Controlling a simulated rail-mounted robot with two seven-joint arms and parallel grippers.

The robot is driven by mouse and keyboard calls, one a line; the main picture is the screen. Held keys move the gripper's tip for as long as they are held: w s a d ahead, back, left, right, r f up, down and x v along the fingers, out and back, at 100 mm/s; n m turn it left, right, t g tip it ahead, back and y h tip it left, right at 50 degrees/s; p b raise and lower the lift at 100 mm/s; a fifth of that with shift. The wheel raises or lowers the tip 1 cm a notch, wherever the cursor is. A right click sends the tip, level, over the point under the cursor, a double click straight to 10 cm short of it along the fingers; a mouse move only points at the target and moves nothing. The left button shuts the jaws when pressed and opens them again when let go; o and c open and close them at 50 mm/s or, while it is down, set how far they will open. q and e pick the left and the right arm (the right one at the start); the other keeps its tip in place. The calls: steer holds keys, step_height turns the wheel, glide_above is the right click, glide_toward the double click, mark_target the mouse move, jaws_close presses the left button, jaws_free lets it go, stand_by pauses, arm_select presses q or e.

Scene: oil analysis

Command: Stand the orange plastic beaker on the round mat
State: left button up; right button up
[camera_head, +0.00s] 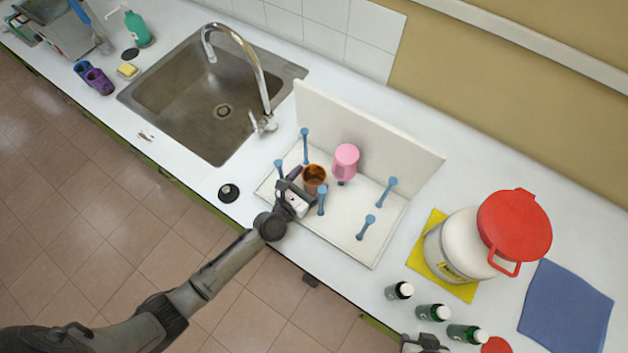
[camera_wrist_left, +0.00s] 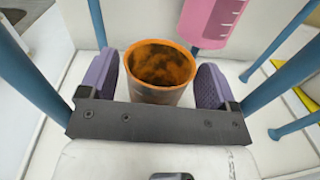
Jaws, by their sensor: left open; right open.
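The orange beaker (camera_head: 315,178) stands upright on the white drying rack's base, among blue pegs. Its inside is stained dark brown. In the left wrist view the beaker (camera_wrist_left: 158,75) sits between the two purple finger pads of my left gripper (camera_wrist_left: 160,88), which is open, with a small gap visible on each side. In the head view my left gripper (camera_head: 306,185) reaches the beaker from the front left. A flat red disc (camera_head: 496,346), apparently the round mat, is cut off by the bottom edge. My right gripper (camera_head: 425,344) shows only partly at the bottom edge, open.
The white rack (camera_head: 375,254) has a tall back panel and several blue pegs; a pink beaker (camera_head: 346,160) hangs behind the orange one. To the right are green bottles (camera_head: 432,312), a white container with red lid (camera_head: 515,226) on a yellow mat, and a blue cloth (camera_head: 567,308).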

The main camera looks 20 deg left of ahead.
arm_select(q)
steer(key=shift+c, duration=0.3)
steer(key=c, duration=0.7)
